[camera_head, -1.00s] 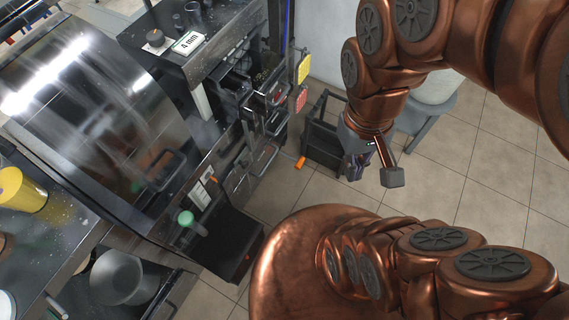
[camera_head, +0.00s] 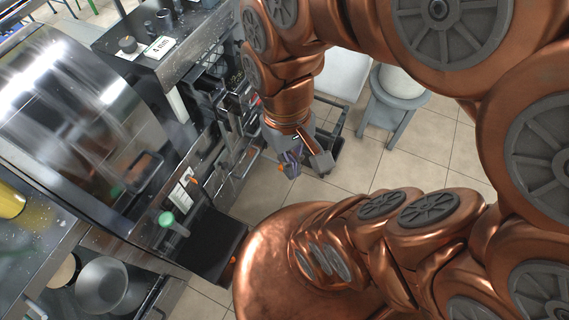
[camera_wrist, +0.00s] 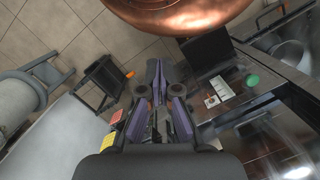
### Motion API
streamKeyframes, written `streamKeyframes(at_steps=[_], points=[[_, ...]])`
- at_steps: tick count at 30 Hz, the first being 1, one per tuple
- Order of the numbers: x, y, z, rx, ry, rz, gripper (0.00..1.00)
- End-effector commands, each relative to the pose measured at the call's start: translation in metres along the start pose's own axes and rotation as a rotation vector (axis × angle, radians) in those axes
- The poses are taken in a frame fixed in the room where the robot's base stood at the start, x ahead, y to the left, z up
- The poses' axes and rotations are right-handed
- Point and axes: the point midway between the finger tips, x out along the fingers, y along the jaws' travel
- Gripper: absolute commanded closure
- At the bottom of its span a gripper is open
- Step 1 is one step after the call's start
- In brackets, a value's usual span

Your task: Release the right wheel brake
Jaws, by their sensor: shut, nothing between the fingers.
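A small orange tab (camera_head: 283,167), which looks like a wheel brake, shows low beside the press, partly hidden by my gripper in the head view. In the wrist view the orange tab (camera_wrist: 130,74) is near the floor, left of my fingertips. The wheel itself cannot be made out. My gripper (camera_head: 291,163) points down beside the press's right side. In the wrist view its purple fingers (camera_wrist: 157,68) come together with nothing between them. The tab looks apart from the fingers; the exact gap cannot be told.
The steel press (camera_head: 75,110) fills the left. A black frame (camera_wrist: 103,80) stands beside the tab, with yellow and red tags (camera_wrist: 112,128) nearby. A dark box (camera_head: 211,243) and a green knob (camera_head: 166,218) are at the front. A grey stool (camera_head: 393,110) stands right; tiled floor is open.

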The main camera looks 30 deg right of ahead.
Motion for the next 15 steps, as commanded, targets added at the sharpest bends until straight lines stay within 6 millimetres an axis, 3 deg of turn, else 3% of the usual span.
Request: streamKeyframes(at_steps=[15], points=[[0.084, -0.038, -0.108, 0.257, -0.130, -0.312, 1.00]])
